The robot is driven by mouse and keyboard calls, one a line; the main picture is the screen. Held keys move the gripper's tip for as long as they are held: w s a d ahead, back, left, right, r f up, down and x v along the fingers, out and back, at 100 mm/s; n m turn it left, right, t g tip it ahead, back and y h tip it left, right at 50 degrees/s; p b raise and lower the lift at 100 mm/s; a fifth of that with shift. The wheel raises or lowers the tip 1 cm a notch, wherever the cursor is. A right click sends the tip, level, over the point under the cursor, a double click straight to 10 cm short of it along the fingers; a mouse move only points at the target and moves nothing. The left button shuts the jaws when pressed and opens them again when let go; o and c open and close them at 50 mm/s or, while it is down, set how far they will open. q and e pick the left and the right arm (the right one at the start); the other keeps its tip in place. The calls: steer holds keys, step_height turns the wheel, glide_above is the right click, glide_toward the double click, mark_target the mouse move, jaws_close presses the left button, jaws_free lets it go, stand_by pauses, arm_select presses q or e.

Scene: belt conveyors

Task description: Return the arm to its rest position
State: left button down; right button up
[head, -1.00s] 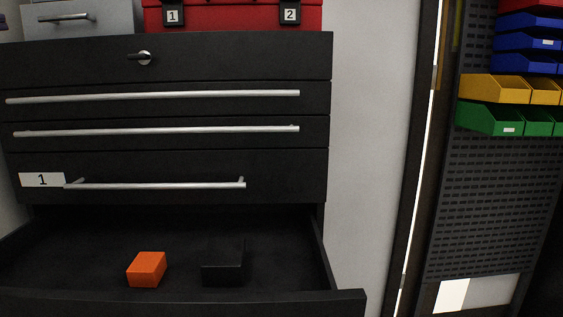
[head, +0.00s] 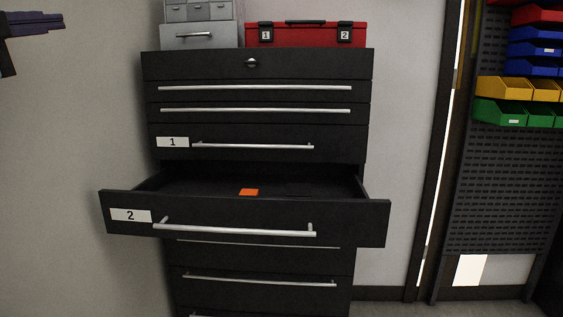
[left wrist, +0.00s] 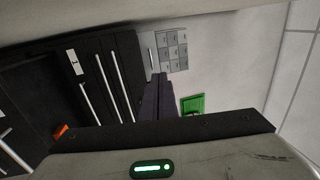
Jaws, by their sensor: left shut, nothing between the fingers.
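My left gripper (head: 58,22) is at the upper left of the head view, shut and empty, in front of the bare grey wall. It points to the right and is apart from the cabinet. In the left wrist view its dark fingers (left wrist: 158,80) are together. The black drawer cabinet (head: 260,66) stands in the middle of the head view. Its drawer labelled 2 (head: 350,217) is pulled open. An orange block (head: 248,192) lies inside, partly hidden by the drawer front. My right gripper is not in view.
A grey small-drawer unit (head: 198,42) and a red toolbox (head: 305,35) sit on the cabinet. The open drawer juts out. A rack with coloured bins (head: 500,113) stands at the right. A green object (left wrist: 192,104) shows in the left wrist view.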

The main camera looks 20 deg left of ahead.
arm_select(q)
steer(key=w+d+f+m+g+h+p, duration=0.1)
steer(key=w+d+f+m+h, duration=0.7)
steer(key=d, duration=0.5)
steer(key=w+d+f+g+h+p, duration=0.3)
steer(key=d+f+h, duration=0.8)
steer(key=d+f, duration=0.45)
steer(key=s+f+n+y+p, duration=0.1)
steer(key=s+f+n+y, duration=0.4)
steer(key=f, duration=0.6)
steer(key=f+n+y+p, duration=0.1)
steer(key=f+n+y, duration=0.2)
steer(key=f+n, duration=0.6)
steer(key=s+f+n+y+p, duration=0.1)
steer(key=s+f+n+y, duration=0.25)
steer(key=f, duration=0.85)
steer(key=s+d+f+n+g, duration=0.2)
steer(key=s+d+f+g, duration=0.1)
steer(key=s+f, duration=0.5)
steer(key=s+d+f+n+g+p, duration=0.1)
steer(key=s+d+f+g, duration=0.3)
steer(key=s+f, duration=0.5)
steer(key=shift+s+d+f+n, duration=0.15)
steer(key=shift+s+d+n, duration=0.25)
steer(key=shift+s, duration=0.2)
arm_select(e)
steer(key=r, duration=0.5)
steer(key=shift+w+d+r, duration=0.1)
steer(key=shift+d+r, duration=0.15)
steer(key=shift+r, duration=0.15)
